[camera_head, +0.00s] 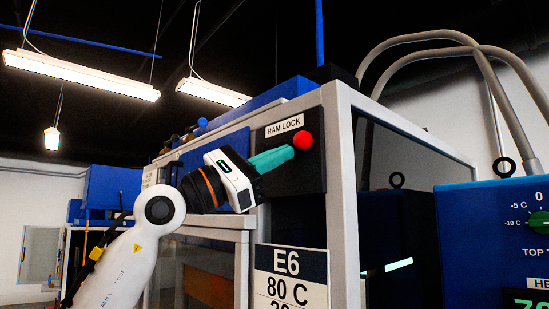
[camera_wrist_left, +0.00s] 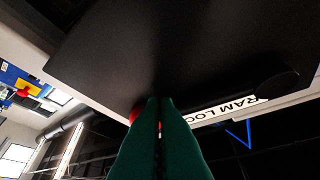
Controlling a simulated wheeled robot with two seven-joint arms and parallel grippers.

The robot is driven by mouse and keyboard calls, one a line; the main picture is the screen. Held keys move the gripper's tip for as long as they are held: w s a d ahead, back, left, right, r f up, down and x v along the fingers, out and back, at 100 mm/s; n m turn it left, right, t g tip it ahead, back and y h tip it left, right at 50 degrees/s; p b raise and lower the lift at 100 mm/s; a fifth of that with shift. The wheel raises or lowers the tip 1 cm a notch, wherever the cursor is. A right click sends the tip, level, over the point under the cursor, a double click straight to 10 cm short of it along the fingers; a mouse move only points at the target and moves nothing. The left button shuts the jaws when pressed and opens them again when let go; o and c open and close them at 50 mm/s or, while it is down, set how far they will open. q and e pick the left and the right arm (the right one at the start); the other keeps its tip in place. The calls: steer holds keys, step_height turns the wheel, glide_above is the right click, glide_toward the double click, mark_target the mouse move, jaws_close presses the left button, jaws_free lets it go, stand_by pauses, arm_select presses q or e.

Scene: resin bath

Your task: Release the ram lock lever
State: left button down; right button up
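The ram lock lever shows its red ball knob (camera_head: 303,140) on the dark panel under the RAM LOCK label (camera_head: 284,126) in the head view. My left gripper (camera_head: 292,152) reaches in from the left, its green fingers close together and their tips right beside the knob. In the left wrist view the fingers (camera_wrist_left: 160,99) lie almost against each other. The knob (camera_wrist_left: 134,115) shows partly behind them, with a thin red sliver in the narrow gap. A dark rounded part (camera_wrist_left: 277,85) sits right of the fingers. The lever's bar is hard to make out. I see no grip on it.
The grey cabinet frame (camera_head: 341,200) stands just right of the panel. A sign marked E6 (camera_head: 288,264) hangs below. A blue control unit with a green dial (camera_head: 540,222) is at the far right. The space left of my arm is open.

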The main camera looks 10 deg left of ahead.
arm_select(q)
steer(key=f+b, duration=0.2)
steer(key=f, duration=0.1)
steer(key=f+b, duration=0.2)
steer(key=shift+s+a, duration=0.2)
steer(key=shift+a, duration=0.15)
steer(key=s+a+f+b, duration=0.4)
steer(key=s+a, duration=0.1)
steer(key=s, duration=0.1)
steer(key=shift+s+f, duration=0.25)
steer(key=shift+s, duration=0.15)
